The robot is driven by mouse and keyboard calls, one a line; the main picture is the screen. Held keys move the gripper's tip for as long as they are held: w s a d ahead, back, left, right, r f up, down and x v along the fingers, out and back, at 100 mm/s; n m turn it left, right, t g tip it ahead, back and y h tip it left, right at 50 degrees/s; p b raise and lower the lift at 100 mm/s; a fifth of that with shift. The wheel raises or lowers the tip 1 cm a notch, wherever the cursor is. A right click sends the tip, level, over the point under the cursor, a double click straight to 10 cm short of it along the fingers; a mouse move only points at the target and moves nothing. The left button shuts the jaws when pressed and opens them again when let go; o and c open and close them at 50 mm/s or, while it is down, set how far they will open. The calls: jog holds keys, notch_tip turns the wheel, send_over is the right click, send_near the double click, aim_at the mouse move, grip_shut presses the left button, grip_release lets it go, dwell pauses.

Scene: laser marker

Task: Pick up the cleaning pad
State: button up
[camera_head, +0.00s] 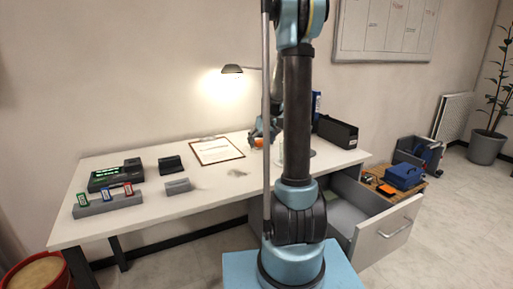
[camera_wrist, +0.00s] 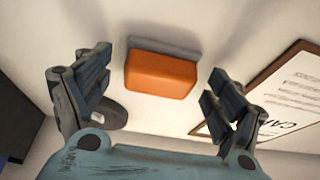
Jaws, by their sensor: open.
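The cleaning pad (camera_wrist: 161,75) is an orange block with a grey layer along one side. In the wrist view it lies on the white desk, between the spread fingers of my gripper (camera_wrist: 156,92). The fingers are apart and do not visibly touch it. In the head view a small orange part of the pad (camera_head: 258,142) shows by my gripper (camera_head: 262,136), low over the back of the desk. My arm hides much of that area.
A clipboard (camera_head: 217,151) lies left of my gripper. A lamp (camera_head: 232,69) stands behind. A black box (camera_head: 337,132) is at the desk's right. An open drawer (camera_head: 385,236) juts out at the right. Small devices (camera_head: 115,176) sit on the left of the desk.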

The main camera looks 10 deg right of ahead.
aim_at(261, 140)
jog(key=c, duration=1.1)
jog(key=shift+c, duration=0.2)
jog(key=shift+r, duration=0.1)
notch_tip(261, 140, up, 10)
jog(key=shift+f, duration=0.1)
